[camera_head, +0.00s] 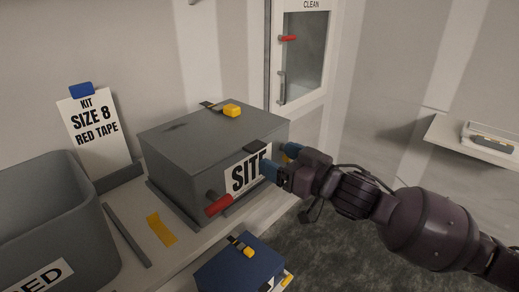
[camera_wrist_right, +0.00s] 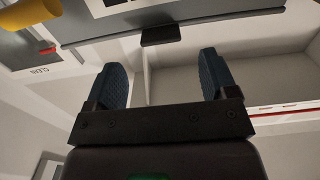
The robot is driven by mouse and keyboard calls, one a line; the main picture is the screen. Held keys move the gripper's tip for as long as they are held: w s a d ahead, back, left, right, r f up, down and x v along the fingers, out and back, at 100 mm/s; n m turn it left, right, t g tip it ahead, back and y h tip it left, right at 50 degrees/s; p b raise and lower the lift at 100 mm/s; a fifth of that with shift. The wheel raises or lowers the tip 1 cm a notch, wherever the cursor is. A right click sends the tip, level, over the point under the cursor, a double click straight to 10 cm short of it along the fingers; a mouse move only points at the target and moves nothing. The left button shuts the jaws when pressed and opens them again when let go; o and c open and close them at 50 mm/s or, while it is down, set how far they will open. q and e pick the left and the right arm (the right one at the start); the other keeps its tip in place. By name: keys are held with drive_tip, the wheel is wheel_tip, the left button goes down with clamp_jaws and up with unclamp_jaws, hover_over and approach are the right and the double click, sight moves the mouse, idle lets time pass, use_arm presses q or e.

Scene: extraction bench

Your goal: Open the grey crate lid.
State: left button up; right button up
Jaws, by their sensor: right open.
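The grey crate (camera_head: 190,135) stands on the bench with its lid (camera_head: 190,120) shut. A dark tab (camera_head: 256,146) sticks out at the lid's front edge, above a white label reading "SITE", partly hidden by my gripper. My right gripper (camera_head: 279,161) is at the crate's front right, its blue fingers apart and empty. In the right wrist view the dark tab (camera_wrist_right: 161,35) is ahead of the gap between the open fingertips (camera_wrist_right: 163,70), with nothing between them. I cannot tell the exact distance. My left gripper is not in view.
A yellow block (camera_head: 232,110) sits on the lid. A red handle (camera_head: 218,205) juts from the crate's front. A blue box (camera_head: 240,268) is below it in the picture. A grey bin (camera_head: 50,215) and a kit sign (camera_head: 95,130) are on the left. A cabinet door (camera_head: 304,60) is behind.

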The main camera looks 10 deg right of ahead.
sight(260, 149)
drive_tip(key=shift+x, duration=3.05)
